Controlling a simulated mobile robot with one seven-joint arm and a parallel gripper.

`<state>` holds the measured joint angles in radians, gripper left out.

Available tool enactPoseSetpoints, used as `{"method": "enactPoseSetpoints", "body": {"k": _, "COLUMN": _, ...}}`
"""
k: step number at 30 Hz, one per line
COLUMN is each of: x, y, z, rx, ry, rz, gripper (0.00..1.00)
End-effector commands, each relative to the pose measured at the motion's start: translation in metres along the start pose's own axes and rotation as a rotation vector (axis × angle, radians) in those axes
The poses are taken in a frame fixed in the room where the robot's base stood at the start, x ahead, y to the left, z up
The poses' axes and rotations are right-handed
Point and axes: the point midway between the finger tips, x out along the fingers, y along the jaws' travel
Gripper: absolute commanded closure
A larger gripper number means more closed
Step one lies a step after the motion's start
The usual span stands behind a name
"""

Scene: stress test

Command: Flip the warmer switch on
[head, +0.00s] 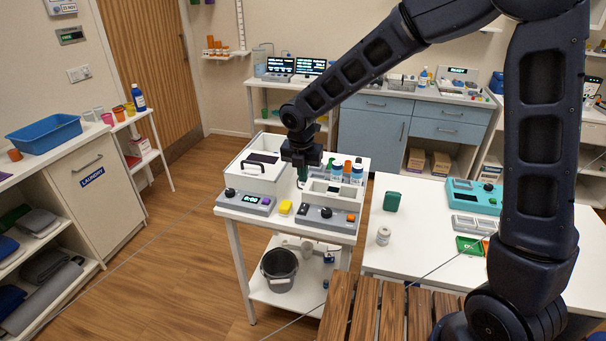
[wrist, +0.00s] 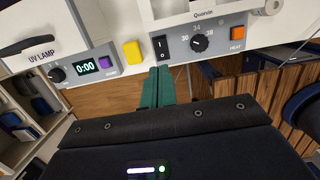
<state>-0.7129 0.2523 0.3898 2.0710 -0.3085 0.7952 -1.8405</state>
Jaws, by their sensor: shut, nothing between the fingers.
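The warmer (head: 342,190) is a white box with a grey front panel at the right of the small white table. In the wrist view its panel (wrist: 232,47) carries a black rocker switch (wrist: 161,48), a dial (wrist: 199,43) marked 30, 34 and 38, and an orange HEAT button (wrist: 237,34). The rocker is at the panel's left end; its on or off position is unclear. My gripper (head: 301,182) is shut and empty. In the wrist view its green fingertips (wrist: 160,70) appear just below the rocker, apart from it in the picture.
A UV lamp box (head: 247,172) with a 0:00 display stands left of the warmer. A yellow block (wrist: 133,52) sits between the two panels. Several bottles (head: 337,172) stand behind the warmer. A larger white table (head: 410,255) is to the right.

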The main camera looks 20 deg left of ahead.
Motion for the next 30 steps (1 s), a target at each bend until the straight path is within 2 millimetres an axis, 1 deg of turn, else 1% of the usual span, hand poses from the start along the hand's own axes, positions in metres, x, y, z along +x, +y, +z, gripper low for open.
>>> {"method": "enactPoseSetpoints", "body": {"k": 1, "x": 0.010, "y": 0.000, "z": 0.000, "rx": -0.001, "ry": 0.002, "rz": -0.002, "gripper": 1.00}}
{"method": "enactPoseSetpoints", "body": {"k": 9, "x": 0.058, "y": 0.000, "z": -0.001, "rx": -0.002, "ry": 0.002, "rz": -0.003, "gripper": 1.00}}
{"method": "enactPoseSetpoints", "body": {"k": 12, "x": 0.074, "y": 0.000, "z": -0.001, "rx": -0.001, "ry": 0.002, "rz": -0.002, "gripper": 1.00}}
{"method": "enactPoseSetpoints", "body": {"k": 16, "x": 0.091, "y": 0.000, "z": -0.001, "rx": -0.002, "ry": 0.001, "rz": -0.002, "gripper": 1.00}}
{"method": "enactPoseSetpoints", "body": {"k": 18, "x": 0.098, "y": 0.000, "z": 0.000, "rx": 0.000, "ry": 0.001, "rz": -0.001, "gripper": 1.00}}
{"method": "enactPoseSetpoints", "body": {"k": 22, "x": 0.106, "y": 0.000, "z": 0.000, "rx": -0.001, "ry": 0.000, "rz": 0.000, "gripper": 1.00}}
{"method": "enactPoseSetpoints", "body": {"k": 30, "x": 0.108, "y": 0.000, "z": 0.000, "rx": 0.000, "ry": 0.000, "rz": 0.000, "gripper": 1.00}}
